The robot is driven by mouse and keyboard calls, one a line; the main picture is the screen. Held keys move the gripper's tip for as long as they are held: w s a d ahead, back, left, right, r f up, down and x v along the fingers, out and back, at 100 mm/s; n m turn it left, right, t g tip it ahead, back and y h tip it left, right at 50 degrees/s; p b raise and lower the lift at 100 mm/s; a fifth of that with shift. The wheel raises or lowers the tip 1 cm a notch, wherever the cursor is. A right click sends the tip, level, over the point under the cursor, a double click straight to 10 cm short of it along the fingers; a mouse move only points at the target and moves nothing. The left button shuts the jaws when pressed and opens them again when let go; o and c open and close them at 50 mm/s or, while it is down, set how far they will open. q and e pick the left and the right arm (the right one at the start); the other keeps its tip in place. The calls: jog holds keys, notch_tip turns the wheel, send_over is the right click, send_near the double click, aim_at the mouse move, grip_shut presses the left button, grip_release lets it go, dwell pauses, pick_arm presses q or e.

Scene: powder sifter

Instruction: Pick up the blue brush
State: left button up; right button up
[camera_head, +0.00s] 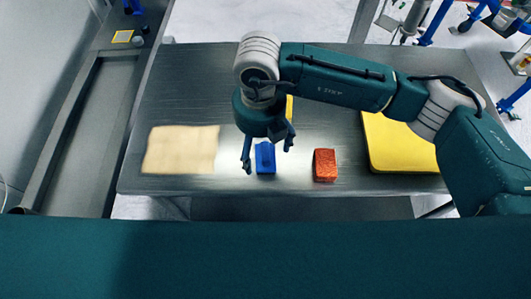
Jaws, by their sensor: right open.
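The blue brush (265,159) lies on the metal table (240,186), near its front edge. My right gripper (267,160) is above it and points down. Its two fingers are spread apart, one on the left of the brush and one on the right. In this view I cannot tell how high the fingers are above the table or whether they touch the brush. My left gripper is not in view.
A red block (325,166) sits just right of the brush. A yellow item (398,145) lies farther right, and a beige cloth-like sheet (181,150) lies left. A yellow object (289,108) is partly hidden behind my right gripper. Bare table lies between the sheet and brush.

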aim_at(260, 154)
jog(key=shift+w+f, duration=0.15)
jog(key=shift+f, duration=0.2)
jog(key=f+p, duration=0.2)
jog(key=f, duration=0.2)
jog(key=shift+w+f+p, duration=0.15)
jog(key=shift+w+p, duration=0.1)
jog(key=shift+p, duration=0.15)
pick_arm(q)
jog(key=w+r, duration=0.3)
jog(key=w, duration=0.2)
pick_arm(e)
jog(key=shift+f, duration=0.5)
jog(key=shift+c, duration=0.2)
jog(key=c, duration=1.3)
jog(key=shift+o, duration=0.2)
jog(key=shift+a+r, duration=0.1)
jog(key=shift+r, duration=0.3)
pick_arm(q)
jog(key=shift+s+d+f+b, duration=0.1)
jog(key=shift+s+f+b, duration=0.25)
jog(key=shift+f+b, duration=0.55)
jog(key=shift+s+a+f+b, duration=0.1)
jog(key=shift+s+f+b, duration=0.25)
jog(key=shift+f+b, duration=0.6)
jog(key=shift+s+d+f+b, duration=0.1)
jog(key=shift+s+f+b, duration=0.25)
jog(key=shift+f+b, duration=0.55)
pick_arm(e)
notch_tip(260, 154, up, 19)
jog(key=shift+r, duration=0.2)
